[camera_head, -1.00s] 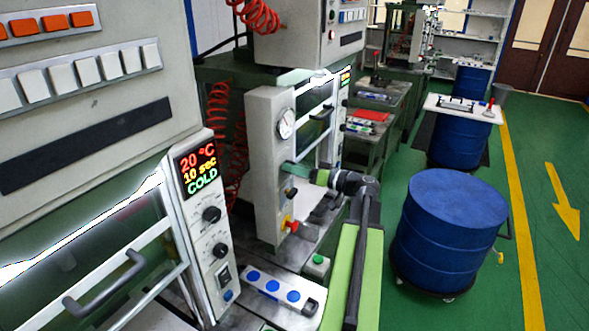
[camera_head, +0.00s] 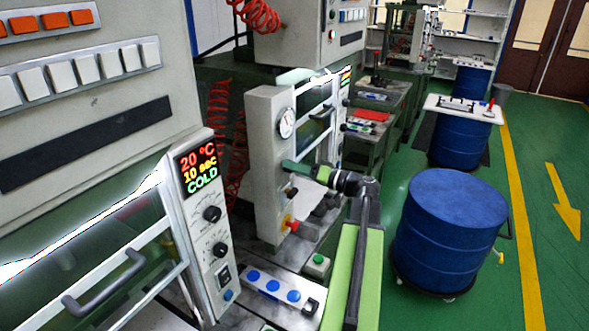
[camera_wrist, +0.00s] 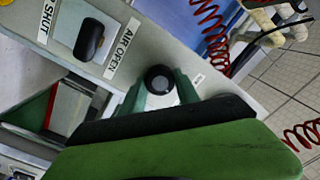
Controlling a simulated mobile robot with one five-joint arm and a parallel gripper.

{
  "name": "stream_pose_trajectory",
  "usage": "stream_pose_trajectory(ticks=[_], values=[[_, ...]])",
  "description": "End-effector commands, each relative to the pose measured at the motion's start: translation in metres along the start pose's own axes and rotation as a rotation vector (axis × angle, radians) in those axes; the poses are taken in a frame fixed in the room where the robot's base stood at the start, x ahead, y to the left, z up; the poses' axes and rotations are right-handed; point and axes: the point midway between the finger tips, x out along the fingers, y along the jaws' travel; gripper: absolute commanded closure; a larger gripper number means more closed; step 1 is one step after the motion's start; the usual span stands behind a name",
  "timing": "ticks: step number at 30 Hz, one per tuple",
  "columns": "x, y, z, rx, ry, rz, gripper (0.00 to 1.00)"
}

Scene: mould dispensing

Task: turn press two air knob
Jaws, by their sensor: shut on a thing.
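Press two (camera_head: 266,150) is the second grey press panel, with a round gauge (camera_head: 286,122) near its top. My gripper (camera_head: 298,168) is at that panel, below the gauge. In the wrist view, my gripper's green fingers (camera_wrist: 160,88) are on either side of a round black knob (camera_wrist: 158,77) and shut on it. A separate long black knob (camera_wrist: 89,40) sits on the same panel between the labels "AIR OPEN" and "SHUT", apart from my fingers. In the head view, a small black knob (camera_head: 292,192) shows just below my gripper.
The first press (camera_head: 208,225) stands at near left. A blue drum (camera_head: 448,235) stands right of my arm.

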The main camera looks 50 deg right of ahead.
Motion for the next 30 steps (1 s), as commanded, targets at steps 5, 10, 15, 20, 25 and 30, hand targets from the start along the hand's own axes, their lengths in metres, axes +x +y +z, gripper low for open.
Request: stream_pose_trajectory(ticks=[5, 10, 15, 20, 25, 30], values=[[-0.0003, -0.0001, 0.0005, 0.108, 0.003, -0.002, 1.00], [-0.0004, -0.0001, 0.0006, 0.183, 0.005, -0.003, 1.00], [-0.0005, 0.0000, 0.0006, 0.225, 0.006, -0.003, 1.00], [-0.0005, 0.0000, 0.0006, 0.237, 0.006, -0.003, 1.00], [-0.0005, 0.0000, 0.0007, 0.238, 0.006, -0.003, 1.00], [-0.0005, 0.0001, 0.0007, 0.237, 0.006, -0.002, 0.57]])
